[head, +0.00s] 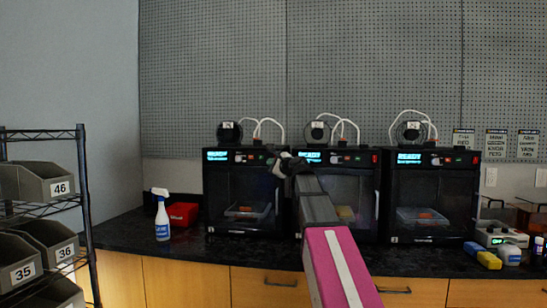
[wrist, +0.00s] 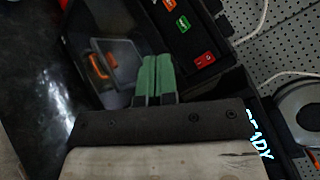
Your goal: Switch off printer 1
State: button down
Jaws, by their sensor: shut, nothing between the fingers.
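Three black printers stand in a row on the counter in the head view: left printer (head: 240,190), middle printer (head: 350,215) and right printer (head: 433,190). Their small number labels are too small to read surely. All three displays are lit and read READY. My gripper (head: 279,168) is in front of the left printer's upper right corner. In the wrist view my gripper (wrist: 156,60) has its green fingers shut and empty, beside the left printer's red switch (wrist: 205,58) and apart from it in the picture. Green button (wrist: 183,24) and orange button (wrist: 170,4) sit farther along that panel.
The middle printer stands close to the right of my gripper; its READY display (wrist: 258,135) shows in the wrist view. A spray bottle (head: 162,215) and red bin (head: 183,214) stand left of the printers. A rack of grey bins (head: 40,182) is at far left.

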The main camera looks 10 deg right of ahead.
jog(key=shift+w+r, duration=0.1)
jog(key=shift+r, duration=0.45)
jog(key=w+d+r, duration=0.1)
jog(key=w+d, duration=0.1)
jog(key=w, duration=0.6)
jog(key=shift+w+d, duration=0.15)
jog(key=shift+d, duration=0.2)
dwell(1.8)
jog(key=shift+w+d, duration=0.15)
jog(key=shift+w, duration=0.25)
jog(key=shift+w+d+r, duration=0.1)
jog(key=shift+w, duration=0.2)
dwell(0.5)
jog(key=shift+s, duration=0.15)
jog(key=shift+s+a, duration=0.25)
jog(key=shift+s, duration=0.35)
